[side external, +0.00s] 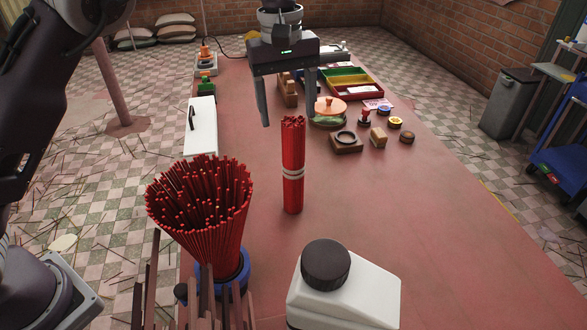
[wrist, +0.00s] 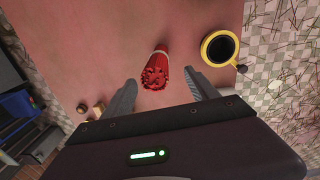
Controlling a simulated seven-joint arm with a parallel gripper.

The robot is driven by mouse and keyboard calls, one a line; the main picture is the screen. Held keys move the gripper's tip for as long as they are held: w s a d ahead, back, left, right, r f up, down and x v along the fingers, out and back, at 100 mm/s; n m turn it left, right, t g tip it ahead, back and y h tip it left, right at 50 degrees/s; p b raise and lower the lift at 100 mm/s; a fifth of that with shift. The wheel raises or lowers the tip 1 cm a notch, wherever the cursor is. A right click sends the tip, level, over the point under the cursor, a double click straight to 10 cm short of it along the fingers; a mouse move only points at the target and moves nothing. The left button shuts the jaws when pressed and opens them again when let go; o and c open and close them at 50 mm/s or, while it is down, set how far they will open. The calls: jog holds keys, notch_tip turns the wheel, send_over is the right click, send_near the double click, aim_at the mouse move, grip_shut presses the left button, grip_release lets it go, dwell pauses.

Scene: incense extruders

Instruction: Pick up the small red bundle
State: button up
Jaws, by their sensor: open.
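The small red bundle (side external: 292,172) stands upright on the red table, a tight cylinder of red sticks with a pale band around its middle. It also shows in the wrist view (wrist: 156,71), seen from above at a slant. My gripper (side external: 289,118) is open and empty, its fingers pointing down above and behind the bundle in the side view. In the wrist view the bundle's top lies just past the two fingertips (wrist: 161,90), roughly centred between them. I cannot tell whether the fingers overlap the bundle's top in height.
A large flared bunch of red sticks (side external: 200,200) stands in a blue holder (side external: 235,277) to the left front. A white container with a black cap (side external: 343,289) stands at the front. A wooden block with a dark ring (side external: 346,142) and small stamps lie to the right.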

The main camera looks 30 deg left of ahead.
aim_at(294, 146)
jog(key=f, duration=0.3)
jog(key=w+f, duration=0.1)
jog(key=f, duration=0.5)
jog(key=shift+w+d+f, duration=0.15)
jog(key=shift+d+f, duration=0.1)
jog(key=shift+c, duration=0.5)
grip_shut()
